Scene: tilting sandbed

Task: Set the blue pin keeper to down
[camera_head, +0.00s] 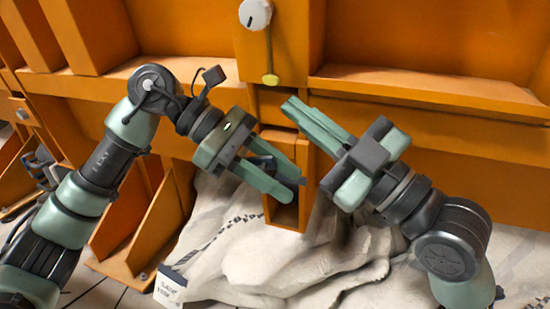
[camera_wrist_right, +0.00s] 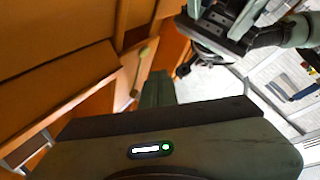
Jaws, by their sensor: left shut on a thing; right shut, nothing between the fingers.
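No clearly blue pin keeper shows in either view. My left gripper (camera_head: 291,186) is shut on a small dark thing (camera_head: 263,164) in front of the narrow orange upright post (camera_head: 287,218); I cannot tell whether it is the pin keeper. My right gripper (camera_head: 291,104) is shut and empty, its fingers pointing up and left at the post's upper part. In the right wrist view, its fingers (camera_wrist_right: 157,90) rise behind the gripper body, and my left gripper (camera_wrist_right: 226,24) shows at the top right.
Orange ledges (camera_head: 430,90) and braces surround the arms. A small printed tag (camera_head: 169,287) is at lower left.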

